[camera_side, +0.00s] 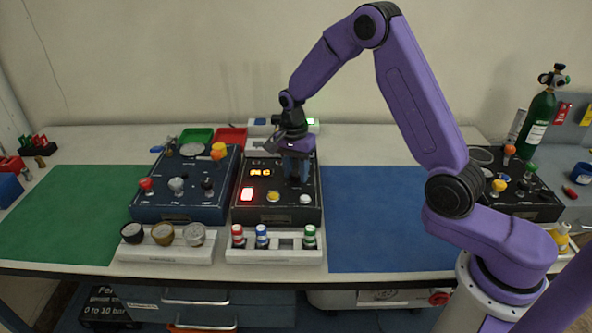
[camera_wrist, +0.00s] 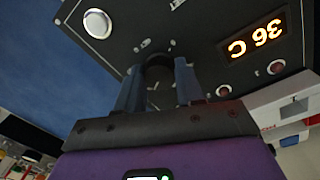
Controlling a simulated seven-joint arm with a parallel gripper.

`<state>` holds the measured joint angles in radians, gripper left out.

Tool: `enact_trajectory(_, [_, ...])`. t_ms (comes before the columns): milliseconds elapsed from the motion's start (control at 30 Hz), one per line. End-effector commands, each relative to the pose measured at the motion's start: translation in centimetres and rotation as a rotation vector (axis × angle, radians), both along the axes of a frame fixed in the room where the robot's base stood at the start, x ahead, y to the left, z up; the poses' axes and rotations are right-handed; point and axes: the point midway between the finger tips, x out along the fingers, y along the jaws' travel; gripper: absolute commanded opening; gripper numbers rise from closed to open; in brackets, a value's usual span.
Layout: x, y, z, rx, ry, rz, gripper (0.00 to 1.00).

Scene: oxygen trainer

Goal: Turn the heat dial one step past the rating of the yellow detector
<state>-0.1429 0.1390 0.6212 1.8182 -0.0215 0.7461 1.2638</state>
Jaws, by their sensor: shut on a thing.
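The black control box (camera_side: 277,207) stands mid-bench, with an orange lit display (camera_side: 261,172). In the wrist view the display (camera_wrist: 255,42) appears to read 36 C. My gripper (camera_side: 297,170) points down at the box's upper right. In the wrist view my gripper (camera_wrist: 158,78) has its two blue-grey fingers closed around a dark round knob, the heat dial (camera_wrist: 157,62). The fingers hide much of the dial and its pointer. A small yellow-topped item (camera_side: 562,236) stands at the far right; I cannot tell whether it is the yellow detector. No rating is readable.
A white rack (camera_side: 275,257) with red, blue and green capped cylinders stands before the box. A blue panel box (camera_side: 183,208) with knobs and a gauge tray (camera_side: 165,255) are to its left. A blue mat (camera_side: 385,225) lies clear on the right, a green mat (camera_side: 75,220) on the left.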

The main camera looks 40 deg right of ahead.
Motion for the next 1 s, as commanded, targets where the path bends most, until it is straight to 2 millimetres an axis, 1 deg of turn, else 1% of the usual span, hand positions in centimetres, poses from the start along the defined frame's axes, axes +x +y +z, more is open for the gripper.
enact_trajectory(333, [0.1,0.0,0.1,0.0,-0.002,0.0,0.07])
enact_trajectory(367, [0.1,0.0,0.1,0.0,-0.002,0.0,0.47])
enact_trajectory(400, [0.1,0.0,0.1,0.0,-0.002,0.0,0.6])
enact_trajectory(433, [0.1,0.0,0.1,0.0,-0.002,0.0,0.63])
enact_trajectory(767, [0.1,0.0,0.3,0.0,-0.002,0.0,0.63])
enact_trajectory(867, [0.1,0.0,1.1,0.0,-0.003,0.0,0.63])
enact_trajectory(1000, [0.3,0.1,3.4,0.0,-0.006,0.0,0.63])
